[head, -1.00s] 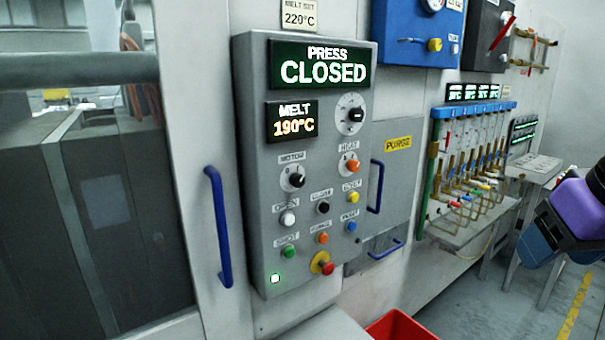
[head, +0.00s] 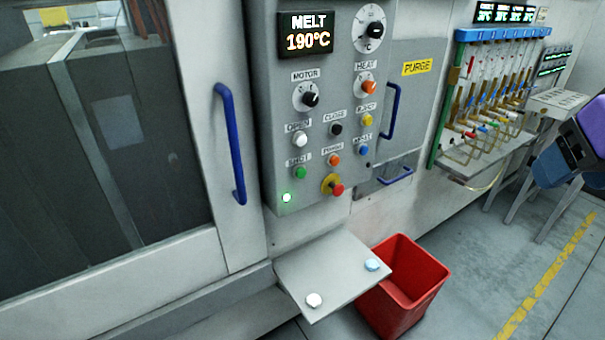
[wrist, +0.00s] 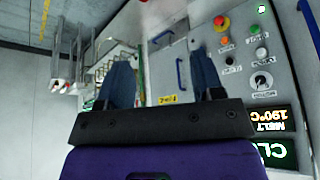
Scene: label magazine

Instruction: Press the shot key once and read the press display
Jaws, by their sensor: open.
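The shot key (head: 300,172) is a green round button under a "SHOT" label, low on the grey control panel (head: 275,120). It also shows in the wrist view (wrist: 254,29), where the panel appears turned over. The press display (wrist: 272,153) is partly in the wrist view at lower right, with only "CL" readable; it is above the frame in the head view now. My gripper (wrist: 163,82) is open and empty, its two dark blue fingers apart. In the head view my purple and blue arm end is at the right edge, well away from the panel.
The melt display (head: 306,34) reads 190°C. A red and yellow stop button (head: 333,187) and an orange key (head: 334,160) sit near the shot key. A shelf with two round buttons (head: 330,275) and a red bin (head: 402,290) stand below.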

